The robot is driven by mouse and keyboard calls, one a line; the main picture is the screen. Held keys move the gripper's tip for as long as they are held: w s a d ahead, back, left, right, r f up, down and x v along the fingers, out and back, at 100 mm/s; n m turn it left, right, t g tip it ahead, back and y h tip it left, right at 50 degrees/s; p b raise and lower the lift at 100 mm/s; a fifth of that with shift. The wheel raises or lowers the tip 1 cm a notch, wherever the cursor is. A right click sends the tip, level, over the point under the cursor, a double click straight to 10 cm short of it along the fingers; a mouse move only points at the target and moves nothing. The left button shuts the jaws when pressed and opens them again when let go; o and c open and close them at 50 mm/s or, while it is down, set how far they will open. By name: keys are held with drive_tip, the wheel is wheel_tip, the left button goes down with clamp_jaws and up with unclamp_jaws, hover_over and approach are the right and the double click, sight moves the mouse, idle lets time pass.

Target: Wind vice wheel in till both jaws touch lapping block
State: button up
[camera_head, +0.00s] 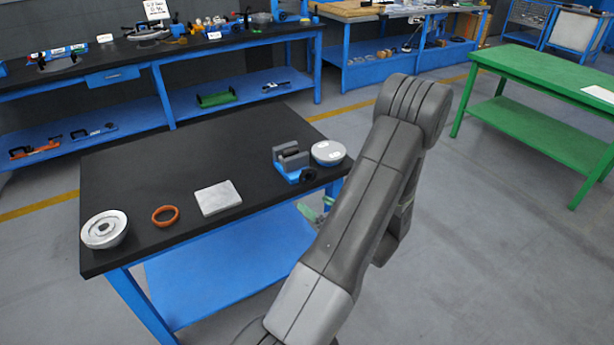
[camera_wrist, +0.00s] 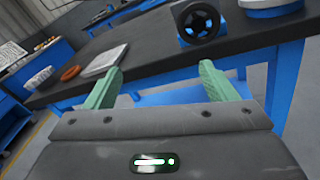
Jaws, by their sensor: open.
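The vice stands near the right edge of the black-topped table, with a blue base (camera_head: 294,175) and grey jaws (camera_head: 292,162). A dark block (camera_head: 290,151) shows between the jaws; I cannot tell whether both jaws touch it. The black vice wheel (camera_head: 308,174) faces the table's near right edge. In the wrist view the wheel (camera_wrist: 199,22) is a dark ring with a hub, beyond and above my fingers. My gripper (camera_wrist: 162,68) has its green fingers spread and empty, below the wheel and apart from it. In the head view my arm partly hides the gripper (camera_head: 316,211), beside the table edge.
The table (camera_head: 150,180) also holds a round grey-lidded thing (camera_head: 328,153) close to the vice, a flat grey slab (camera_head: 218,198), an orange ring (camera_head: 165,215) and a white flanged round part (camera_head: 105,229). A green table (camera_head: 550,75) stands right, across open floor.

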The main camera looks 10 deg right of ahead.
sight(309, 180)
drive_tip(key=d+m+t+h, duration=0.2)
drive_tip(key=d+m+h, duration=0.1)
drive_tip(key=d+m, duration=0.1)
drive_tip(key=p+x, duration=0.1)
drive_tip(key=x, duration=0.8)
drive_tip(key=p+x, duration=0.1)
drive_tip(key=x, duration=0.4)
drive_tip(key=shift+w+d+f+p, duration=0.1)
drive_tip(key=shift+w+f+p, duration=0.05)
drive_tip(key=shift+f+p, duration=0.15)
drive_tip(key=c, duration=0.9)
drive_tip(key=shift+f, duration=0.1)
